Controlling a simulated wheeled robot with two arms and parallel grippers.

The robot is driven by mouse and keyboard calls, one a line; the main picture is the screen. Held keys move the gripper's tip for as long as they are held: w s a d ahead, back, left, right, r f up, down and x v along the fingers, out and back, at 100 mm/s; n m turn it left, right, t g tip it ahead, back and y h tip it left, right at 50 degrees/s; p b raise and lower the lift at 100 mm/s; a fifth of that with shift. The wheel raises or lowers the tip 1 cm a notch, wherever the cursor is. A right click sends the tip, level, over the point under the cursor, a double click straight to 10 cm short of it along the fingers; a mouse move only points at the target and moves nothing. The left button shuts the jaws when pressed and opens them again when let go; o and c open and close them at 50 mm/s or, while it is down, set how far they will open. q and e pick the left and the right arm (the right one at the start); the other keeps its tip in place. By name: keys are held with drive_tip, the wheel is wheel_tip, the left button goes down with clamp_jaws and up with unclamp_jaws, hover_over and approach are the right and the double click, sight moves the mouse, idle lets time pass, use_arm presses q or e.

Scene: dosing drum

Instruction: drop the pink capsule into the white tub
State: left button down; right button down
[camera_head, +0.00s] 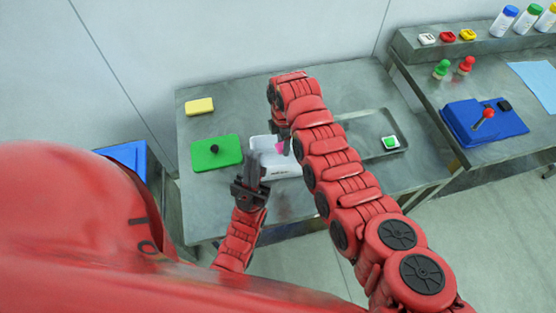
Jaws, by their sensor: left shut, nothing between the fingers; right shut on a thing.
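The white tub (277,168) stands on the steel table, partly hidden by my arms. The pink capsule (281,148) shows as a small pink patch over the tub. My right gripper (285,143) is shut on it; the fingers are mostly hidden by the arm. My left gripper (252,158) is shut and empty, pointing up beside the tub's left side. I cannot tell whether it touches the tub.
A green board with a black knob (206,157) and a yellow sponge (199,106) lie left of the tub. A metal tray (372,121) with a green-and-white item (391,142) is to the right. A blue box (483,123) sits on the right bench.

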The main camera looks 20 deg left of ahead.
drive_tip(key=shift+f, duration=0.1)
drive_tip(key=shift+c, duration=1.1)
unclamp_jaws()
drive_tip(key=shift+r, duration=0.4)
wheel_tip(320, 180, up, 4)
drive_tip(key=shift+w+r+b, duration=0.15)
drive_tip(key=shift+r+b, duration=0.05)
drive_tip(key=shift+b, duration=1)
wheel_tip(320, 180, up, 12)
drive_tip(key=b, duration=0.1)
drive_tip(key=shift+r, duration=0.1)
